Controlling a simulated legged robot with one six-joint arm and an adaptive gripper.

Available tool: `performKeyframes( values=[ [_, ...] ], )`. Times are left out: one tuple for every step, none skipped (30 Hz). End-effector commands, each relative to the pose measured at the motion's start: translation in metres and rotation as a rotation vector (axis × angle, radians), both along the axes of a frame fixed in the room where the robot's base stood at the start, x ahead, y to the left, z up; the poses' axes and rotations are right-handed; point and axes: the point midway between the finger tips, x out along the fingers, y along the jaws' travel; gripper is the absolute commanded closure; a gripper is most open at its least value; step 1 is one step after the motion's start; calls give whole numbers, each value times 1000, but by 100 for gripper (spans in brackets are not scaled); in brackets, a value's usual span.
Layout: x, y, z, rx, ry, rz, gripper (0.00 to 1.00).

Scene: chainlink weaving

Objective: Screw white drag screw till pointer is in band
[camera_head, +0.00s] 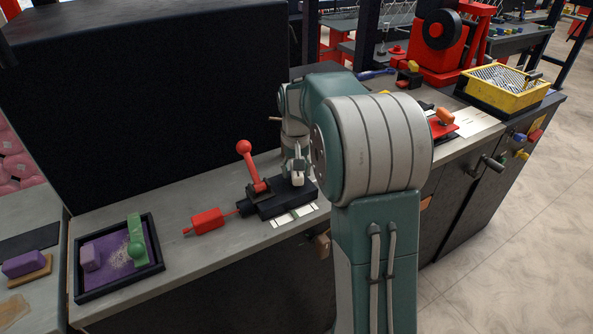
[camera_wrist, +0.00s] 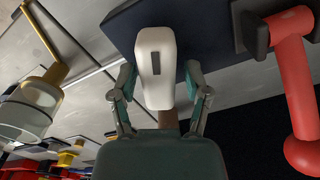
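The white drag screw (camera_head: 298,179) stands on a dark block (camera_head: 270,208) on the bench. In the wrist view the white screw (camera_wrist: 155,60) has a dark slot in its end. My gripper (camera_head: 298,160) is over the block at the screw. In the wrist view the fingers of my gripper (camera_wrist: 161,78) stand on either side of the screw, with a gap visible on the right; contact on the left is unclear. A pale scale strip (camera_head: 294,216) lies along the block's front. I cannot make out the pointer or band.
A red ball lever (camera_head: 250,165) rises just left of the block and shows close in the wrist view (camera_wrist: 297,85). A red piece (camera_head: 207,221) and a purple-lined tray (camera_head: 120,257) lie farther left. A black panel (camera_head: 150,90) stands behind. A yellow basket (camera_head: 503,90) is far right.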

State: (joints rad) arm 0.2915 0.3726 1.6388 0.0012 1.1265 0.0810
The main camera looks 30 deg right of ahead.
Motion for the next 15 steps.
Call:
performKeyframes(
  values=[
    [0,0,0,0,1,0,26],
    [0,0,0,0,1,0,26],
    [0,0,0,0,2,-1,26],
    [-1,0,0,0,2,-1,26],
    [-1,0,0,0,2,-1,26],
    [-1,0,0,0,2,-1,26],
    [-1,0,0,0,2,-1,26],
    [-1,0,0,0,3,-1,26],
    [-1,0,0,0,3,-1,26],
    [-1,0,0,0,3,-1,26],
    [-1,0,1,0,2,-1,26],
    [-1,0,4,0,2,-1,26],
    [-1,0,6,-1,1,-1,26],
    [-1,0,10,-1,1,-1,26],
    [0,0,15,-1,-1,-1,26]
  ],
)
